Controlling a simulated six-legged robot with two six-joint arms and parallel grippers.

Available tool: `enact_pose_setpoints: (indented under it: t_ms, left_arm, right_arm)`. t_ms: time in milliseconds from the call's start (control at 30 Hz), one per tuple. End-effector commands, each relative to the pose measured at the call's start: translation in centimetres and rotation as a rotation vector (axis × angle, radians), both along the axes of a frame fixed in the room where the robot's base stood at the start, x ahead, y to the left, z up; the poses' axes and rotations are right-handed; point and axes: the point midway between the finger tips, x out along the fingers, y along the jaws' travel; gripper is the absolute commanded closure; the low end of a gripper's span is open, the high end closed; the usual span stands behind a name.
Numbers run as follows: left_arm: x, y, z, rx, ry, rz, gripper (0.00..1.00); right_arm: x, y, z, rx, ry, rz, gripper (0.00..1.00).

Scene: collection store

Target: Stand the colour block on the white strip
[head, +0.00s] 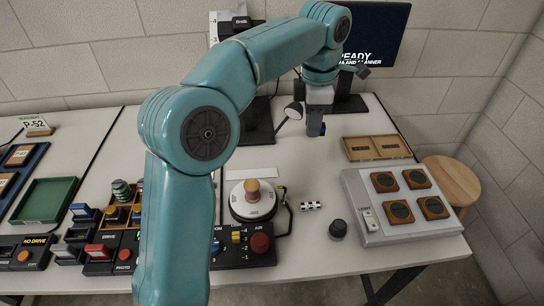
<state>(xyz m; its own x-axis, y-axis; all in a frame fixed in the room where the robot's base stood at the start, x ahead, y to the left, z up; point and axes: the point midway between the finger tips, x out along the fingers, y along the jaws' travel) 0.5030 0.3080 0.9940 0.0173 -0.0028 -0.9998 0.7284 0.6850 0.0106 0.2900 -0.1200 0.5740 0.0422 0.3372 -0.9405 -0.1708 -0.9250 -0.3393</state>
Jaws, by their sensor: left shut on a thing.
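My left arm comes in from the lower left and arches over the table. My left gripper (318,112) points down over the back of the table, left of the wooden tray. It is shut on a small dark, bluish block (315,128), apparently the colour block, mostly hidden by the gripper. I cannot tell whether the block touches the table. A small black-and-white piece (311,205) lies on the table in front of the gripper. My right gripper is not in view.
A wooden tray (376,148) and a light grey box with several brown-framed pads (385,238) stand at the right. A round white dial (252,200), a black knob (338,229) and a control panel (245,257) stand in the middle. A monitor (375,30) stands behind. A green tray (45,200) lies left.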

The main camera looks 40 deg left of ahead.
Motion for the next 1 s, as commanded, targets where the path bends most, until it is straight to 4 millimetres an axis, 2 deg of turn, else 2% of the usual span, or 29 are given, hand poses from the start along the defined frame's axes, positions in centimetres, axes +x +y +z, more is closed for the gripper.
enact_pose_setpoints:
  t_ms: [67,267,500,667,767,1000]
  left_arm:
    - [0.0,0.1,-0.2,-0.002,-0.01,-0.06,1.0]
    - [-1.5,4.6,0.1,-0.007,-0.018,-0.093,1.0]
    - [-5.2,11.2,0.7,-0.005,0.0,0.02,1.0]
    - [-7.0,13.9,0.8,0.0,0.013,0.094,1.0]
    - [-7.3,14.5,-0.3,0.001,0.018,0.109,1.0]
    - [-7.4,14.5,-7.1,-0.001,0.023,0.11,1.0]
  right_arm:
    - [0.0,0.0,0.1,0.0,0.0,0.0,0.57]
    - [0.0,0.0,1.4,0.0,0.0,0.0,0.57]
    - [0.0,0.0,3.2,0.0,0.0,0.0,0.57]
    - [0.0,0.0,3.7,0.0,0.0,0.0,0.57]
    - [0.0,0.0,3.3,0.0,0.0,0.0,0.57]
    - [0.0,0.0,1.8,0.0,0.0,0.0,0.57]
